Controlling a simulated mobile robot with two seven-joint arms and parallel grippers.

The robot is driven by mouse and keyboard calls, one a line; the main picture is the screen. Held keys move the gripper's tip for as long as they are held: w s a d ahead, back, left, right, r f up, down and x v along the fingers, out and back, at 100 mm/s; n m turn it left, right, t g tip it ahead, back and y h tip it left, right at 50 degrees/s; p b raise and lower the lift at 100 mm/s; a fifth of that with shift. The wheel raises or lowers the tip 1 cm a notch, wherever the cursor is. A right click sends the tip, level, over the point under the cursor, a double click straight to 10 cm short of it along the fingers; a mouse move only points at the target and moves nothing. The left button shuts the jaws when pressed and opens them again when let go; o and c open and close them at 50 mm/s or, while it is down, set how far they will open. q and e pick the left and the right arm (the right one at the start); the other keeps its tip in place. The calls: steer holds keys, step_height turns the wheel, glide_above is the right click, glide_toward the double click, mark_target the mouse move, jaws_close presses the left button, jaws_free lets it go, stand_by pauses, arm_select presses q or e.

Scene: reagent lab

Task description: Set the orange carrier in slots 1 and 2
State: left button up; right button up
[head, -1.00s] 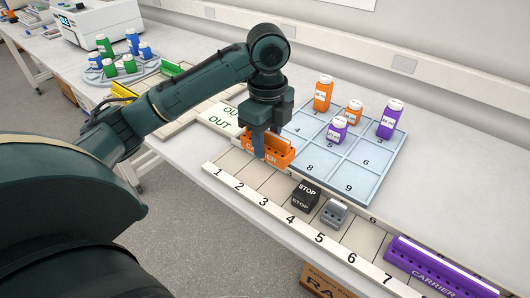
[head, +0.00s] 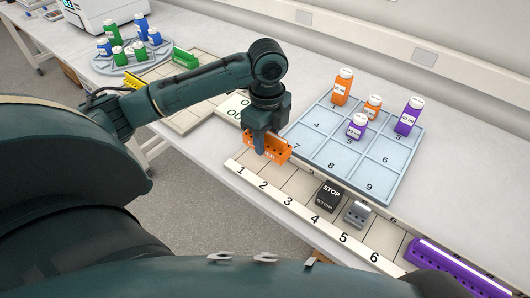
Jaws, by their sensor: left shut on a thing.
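The orange carrier (head: 279,149), a small block with holes along its top, shows in the head view at the back end of the numbered slot strip. My left gripper (head: 260,147) points down and is shut on it, covering part of its front. The carrier is above or at the back of slots 1 and 2 of the cream strip (head: 262,171); I cannot tell whether it touches. The numbers 1 (head: 241,170) and 2 (head: 264,185) are readable, and the strip in front of the carrier is bare. My right gripper is not in view.
A black STOP block (head: 330,196) stands around slot 4 and a grey block (head: 357,213) around slot 5. A purple carrier (head: 455,272) lies at the lower right. A blue tray (head: 379,187) with orange and purple bottles sits behind the strip. An OUT board (head: 233,106) lies at the back left.

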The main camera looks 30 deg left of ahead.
mark_target(267, 164)
arm_select(q)
steer(key=shift+f, duration=2.75)
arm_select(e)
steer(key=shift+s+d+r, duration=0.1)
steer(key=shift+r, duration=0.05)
arm_select(q)
steer(key=shift+f, duration=0.15)
steer(key=o, duration=0.8)
step_height(267, 164, up, 12)
steer(key=shift+r, duration=0.2)
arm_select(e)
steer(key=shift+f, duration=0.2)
